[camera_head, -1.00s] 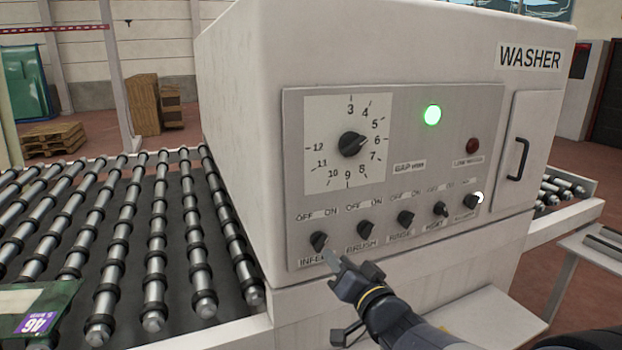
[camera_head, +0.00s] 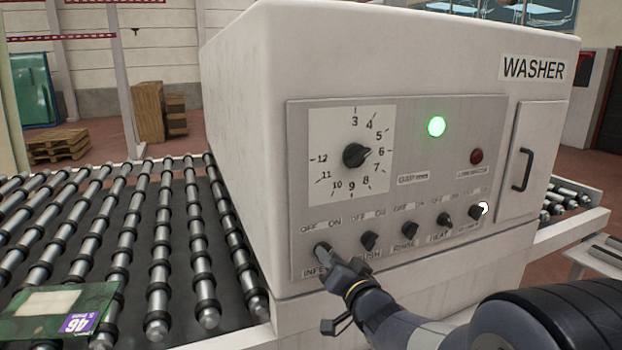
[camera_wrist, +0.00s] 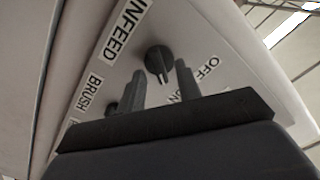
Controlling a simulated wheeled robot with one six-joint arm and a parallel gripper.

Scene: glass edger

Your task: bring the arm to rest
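My gripper (camera_head: 326,254) is in front of the INFEED knob, at the lower left of the washer's control panel (camera_head: 420,165). In the wrist view, the two fingers of my gripper (camera_wrist: 160,80) stand apart with nothing held between them. The dark round INFEED knob (camera_wrist: 158,60) shows just beyond the fingertips, between them; whether they touch it I cannot tell. In the head view my gripper mostly covers this knob. My forearm reaches in from the lower right.
The washer (camera_head: 240,120) has a green lamp (camera_head: 436,126) lit, a gap dial (camera_head: 355,155), and BRUSH (camera_head: 369,241), RINSE (camera_head: 409,229) and HEAT (camera_head: 444,219) knobs. A roller conveyor (camera_head: 157,290) with a green-edged sheet (camera_head: 28,328) lies left. A door handle (camera_head: 521,170) juts out right.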

